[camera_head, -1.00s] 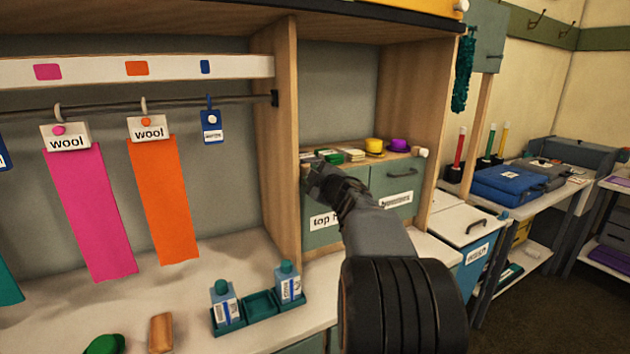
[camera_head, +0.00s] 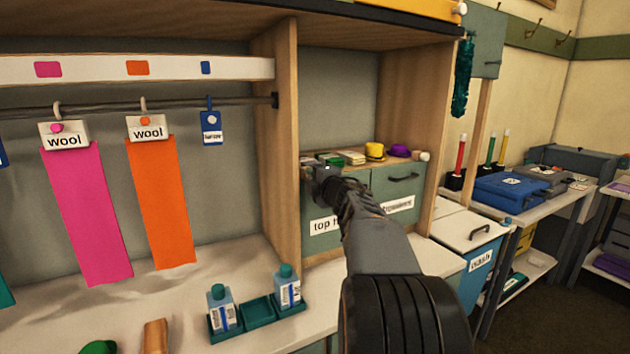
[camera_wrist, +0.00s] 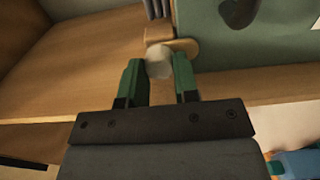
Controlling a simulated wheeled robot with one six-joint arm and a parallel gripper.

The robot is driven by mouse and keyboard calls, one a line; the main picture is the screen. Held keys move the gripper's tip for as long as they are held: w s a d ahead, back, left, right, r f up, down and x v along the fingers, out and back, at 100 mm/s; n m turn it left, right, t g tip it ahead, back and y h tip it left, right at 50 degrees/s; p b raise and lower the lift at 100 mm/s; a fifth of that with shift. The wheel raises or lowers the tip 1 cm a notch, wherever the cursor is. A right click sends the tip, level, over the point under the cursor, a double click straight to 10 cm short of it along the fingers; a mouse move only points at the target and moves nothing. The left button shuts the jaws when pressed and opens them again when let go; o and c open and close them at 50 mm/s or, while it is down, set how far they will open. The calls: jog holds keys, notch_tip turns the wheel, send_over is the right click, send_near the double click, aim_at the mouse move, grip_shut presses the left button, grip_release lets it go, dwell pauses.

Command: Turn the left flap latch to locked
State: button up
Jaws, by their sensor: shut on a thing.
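The left flap (camera_head: 318,205) is a grey-green front with a label starting "top h", low in the cabinet bay in the head view. My gripper (camera_head: 324,172) is at its upper left corner and hides the left latch there. In the wrist view my gripper (camera_wrist: 160,78) has its two green fingers around a pale round knob (camera_wrist: 159,61). The wooden latch bar (camera_wrist: 187,46) shows behind the knob, its rounded end over the edge of the green panel (camera_wrist: 285,40). I cannot tell whether the latch is fully turned.
The right flap (camera_head: 398,188) has a dark handle and a pale latch knob (camera_head: 424,156) at its upper right. A yellow hat (camera_head: 375,151) and a purple hat (camera_head: 400,150) sit on the shelf above. A wooden partition (camera_head: 277,150) stands close left of my gripper.

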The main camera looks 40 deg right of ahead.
dwell(0.4)
jog(key=o, duration=0.9)
jog(key=s+a, duration=0.2)
jog(key=s, duration=1.1)
jog(key=shift+s, duration=0.4)
